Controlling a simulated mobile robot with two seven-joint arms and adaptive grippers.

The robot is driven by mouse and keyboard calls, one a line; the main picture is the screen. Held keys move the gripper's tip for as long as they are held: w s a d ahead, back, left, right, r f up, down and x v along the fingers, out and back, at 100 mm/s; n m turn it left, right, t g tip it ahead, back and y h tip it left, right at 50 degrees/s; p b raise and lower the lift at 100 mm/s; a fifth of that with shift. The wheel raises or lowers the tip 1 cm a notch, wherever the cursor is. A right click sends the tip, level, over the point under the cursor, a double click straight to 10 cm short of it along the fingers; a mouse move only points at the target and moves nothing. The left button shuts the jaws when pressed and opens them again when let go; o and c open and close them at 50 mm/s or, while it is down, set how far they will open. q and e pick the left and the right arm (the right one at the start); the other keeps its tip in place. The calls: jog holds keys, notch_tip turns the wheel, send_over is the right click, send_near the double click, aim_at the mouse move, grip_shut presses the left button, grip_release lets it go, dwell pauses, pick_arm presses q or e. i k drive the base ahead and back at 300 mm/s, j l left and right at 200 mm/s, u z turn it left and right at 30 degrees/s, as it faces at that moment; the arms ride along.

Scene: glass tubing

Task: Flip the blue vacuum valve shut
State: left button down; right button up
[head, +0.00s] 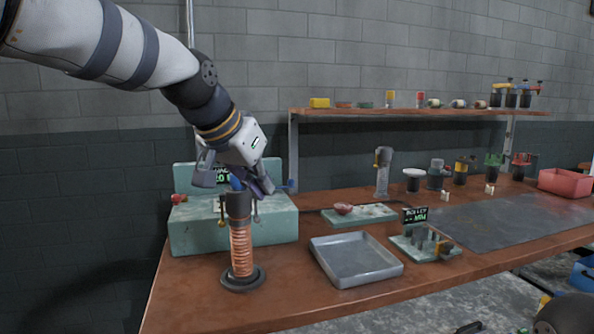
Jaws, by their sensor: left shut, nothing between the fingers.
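A pale teal vacuum box (280,226) with a raised back and a small dark display (222,178) stands at the left end of the bench. My left gripper is shut and empty, pointing down in front of the box. It hides part of the display and the fittings. My right gripper is not discernible.
A copper-coiled column (241,250) on a round dark base stands directly below my left gripper. A grey tray (355,261) lies to its right, with a small fixture (425,244) beyond. A loaded shelf (400,112) runs along the back wall.

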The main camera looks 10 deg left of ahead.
aim_at(291, 182)
jog(key=i, duration=1.3)
